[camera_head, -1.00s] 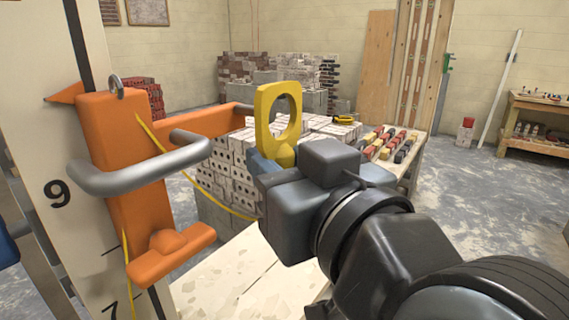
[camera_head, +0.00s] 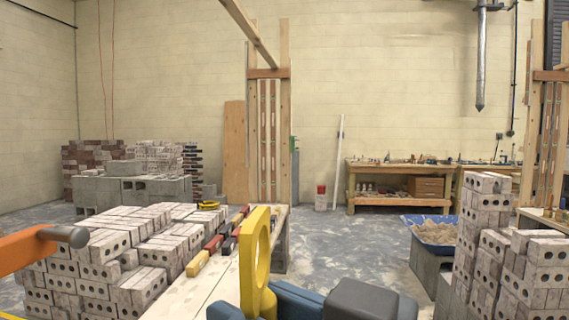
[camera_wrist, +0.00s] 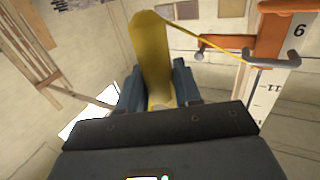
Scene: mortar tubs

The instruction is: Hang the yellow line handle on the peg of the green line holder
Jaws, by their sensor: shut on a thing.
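The yellow line handle (camera_head: 252,262), a flat bar with an oval hole, stands upright in my gripper (camera_head: 262,303) at the bottom of the head view. In the wrist view my gripper (camera_wrist: 157,92) has its blue-grey fingers on both sides of the handle (camera_wrist: 154,50). A yellow line (camera_wrist: 205,40) runs from the handle toward an orange holder (camera_wrist: 272,38) on a white numbered board. In the head view an orange arm (camera_head: 22,247) with a grey peg (camera_head: 66,235) enters from the left, apart from the handle.
Stacked perforated bricks (camera_head: 105,255) stand behind the orange arm. A wooden bench top (camera_head: 205,287) with small coloured blocks lies behind the handle. More bricks (camera_head: 485,250) and a blue mortar tub (camera_head: 432,233) stand at the right. Floor shows between them.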

